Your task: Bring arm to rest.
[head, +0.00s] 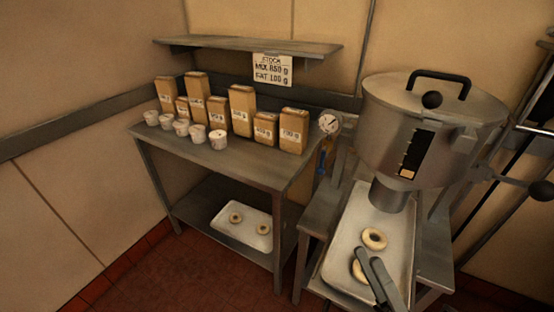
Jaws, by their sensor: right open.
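My right gripper (378,283) shows at the bottom right, its two dark fingers over the lower part of a metal tray (340,262). It is open and holds nothing that I can see. One pale ring doughnut (375,239) lies on this tray, clear of the fingers. A second doughnut (358,270) lies nearer and is partly hidden behind the fingers; I cannot tell whether they touch it. My left gripper is out of view.
A large steel hopper (420,130) with a black-handled lid stands over the tray. A steel table (240,165) at the left bears several paper bags and small cups. Its lower shelf holds a tray (245,215) with two doughnuts. Red floor (190,270) is open at the front left.

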